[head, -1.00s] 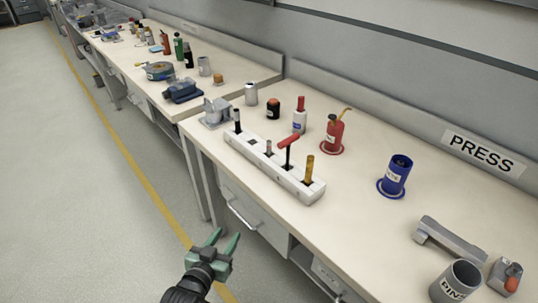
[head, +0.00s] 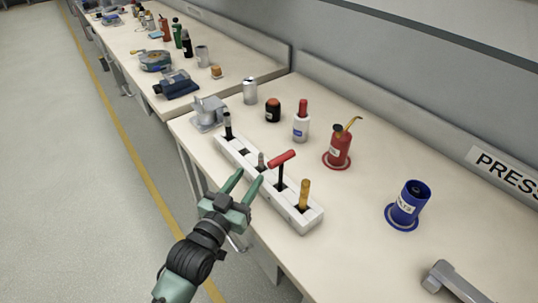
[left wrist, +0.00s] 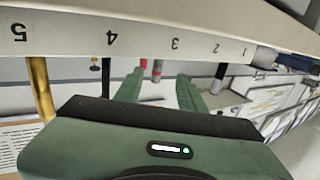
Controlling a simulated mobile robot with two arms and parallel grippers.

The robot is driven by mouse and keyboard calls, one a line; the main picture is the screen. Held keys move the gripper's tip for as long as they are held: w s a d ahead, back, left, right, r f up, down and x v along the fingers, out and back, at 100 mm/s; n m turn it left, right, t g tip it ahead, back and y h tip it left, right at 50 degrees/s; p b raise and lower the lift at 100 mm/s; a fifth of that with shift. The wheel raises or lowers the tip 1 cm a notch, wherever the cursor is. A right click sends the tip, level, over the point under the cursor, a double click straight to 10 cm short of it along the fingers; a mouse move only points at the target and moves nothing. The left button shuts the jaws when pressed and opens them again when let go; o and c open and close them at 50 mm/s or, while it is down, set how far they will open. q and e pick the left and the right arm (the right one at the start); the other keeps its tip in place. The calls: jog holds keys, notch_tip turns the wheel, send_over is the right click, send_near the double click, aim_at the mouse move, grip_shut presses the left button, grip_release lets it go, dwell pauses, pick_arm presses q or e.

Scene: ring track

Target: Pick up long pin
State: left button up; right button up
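A white rack (head: 308,218) with numbered slots, several holding pins, lies along the bench's front edge. A brass pin (head: 304,193) stands upright at its near end, in slot 5 in the left wrist view (left wrist: 40,88). Beside it are a red T-handled tool (head: 281,166), a short grey pin (head: 261,161) and, at the far end, a dark-topped pin (head: 228,125). The brass pin looks long, but no label confirms which is the long pin. My left gripper (head: 248,178) is open and empty, just in front of the rack's middle. My right gripper is out of view.
Behind the rack stand a black jar (head: 272,111), a white red-capped bottle (head: 301,124), a red oil can (head: 339,148) and a blue container (head: 407,204). A grey block (head: 207,113) sits past the far end. Floor in front is clear.

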aim_at(259, 162)
pick_arm(q)
jog(key=shift+w+d, duration=0.2)
jog(key=shift+w, duration=0.2)
jog(key=shift+w+d+r, duration=0.1)
jog(key=shift+w+d, duration=0.05)
jog(key=shift+w, duration=0.15)
jog(key=shift+w+d+r, duration=0.2)
jog(key=shift+w+d, duration=0.25)
jog(key=shift+w, duration=0.25)
jog(key=x, duration=0.3)
jog(key=shift+w+d, duration=0.2)
jog(key=shift+w, duration=0.05)
jog(key=shift+w+d, duration=0.1)
jog(key=shift+w, duration=0.1)
grip_shut()
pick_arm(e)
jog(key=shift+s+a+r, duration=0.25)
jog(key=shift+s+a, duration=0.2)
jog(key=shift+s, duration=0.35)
